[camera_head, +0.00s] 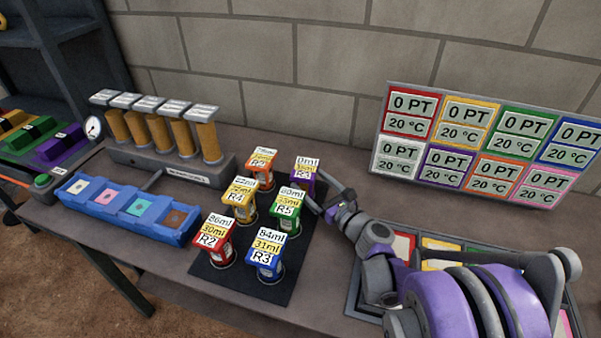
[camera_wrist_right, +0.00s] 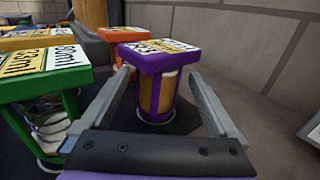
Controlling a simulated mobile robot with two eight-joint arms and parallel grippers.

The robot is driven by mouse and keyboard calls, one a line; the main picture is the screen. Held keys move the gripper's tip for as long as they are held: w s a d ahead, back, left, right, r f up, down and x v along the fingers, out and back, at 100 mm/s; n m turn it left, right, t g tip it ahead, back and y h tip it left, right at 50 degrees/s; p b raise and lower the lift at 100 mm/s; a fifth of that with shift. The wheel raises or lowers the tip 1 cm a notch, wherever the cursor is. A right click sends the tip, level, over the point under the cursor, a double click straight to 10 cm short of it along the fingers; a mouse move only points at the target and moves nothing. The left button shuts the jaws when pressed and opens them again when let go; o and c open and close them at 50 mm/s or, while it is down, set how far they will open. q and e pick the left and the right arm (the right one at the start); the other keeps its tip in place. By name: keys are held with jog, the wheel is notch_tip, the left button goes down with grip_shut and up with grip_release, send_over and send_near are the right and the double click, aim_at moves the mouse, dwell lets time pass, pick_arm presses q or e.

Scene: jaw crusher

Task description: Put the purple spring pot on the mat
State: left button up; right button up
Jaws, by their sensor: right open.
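The purple spring pot (camera_head: 304,172) stands upright at the far right corner of a dark mat (camera_head: 282,289) among several other pots. It also shows in the right wrist view (camera_wrist_right: 157,88), with a white and yellow label on its purple lid. My right gripper (camera_head: 318,197) is open, its fingers pointing at the pot. In the right wrist view the fingers (camera_wrist_right: 160,78) lie on either side of the pot, with gaps visible. A grey-framed mat (camera_head: 354,304) with coloured squares lies at the right, partly hidden by my right arm. My left gripper is not in view.
The orange pot (camera_head: 260,170) and green pot (camera_head: 288,213) stand close to the purple one. A blue tray (camera_head: 120,212) and a rack of cylinders (camera_head: 160,165) stand at the left. A display board (camera_head: 470,190) leans at the back right.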

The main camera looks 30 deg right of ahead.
jog(key=s, duration=0.4)
jog(key=shift+s+d, duration=0.15)
jog(key=shift+s, duration=0.25)
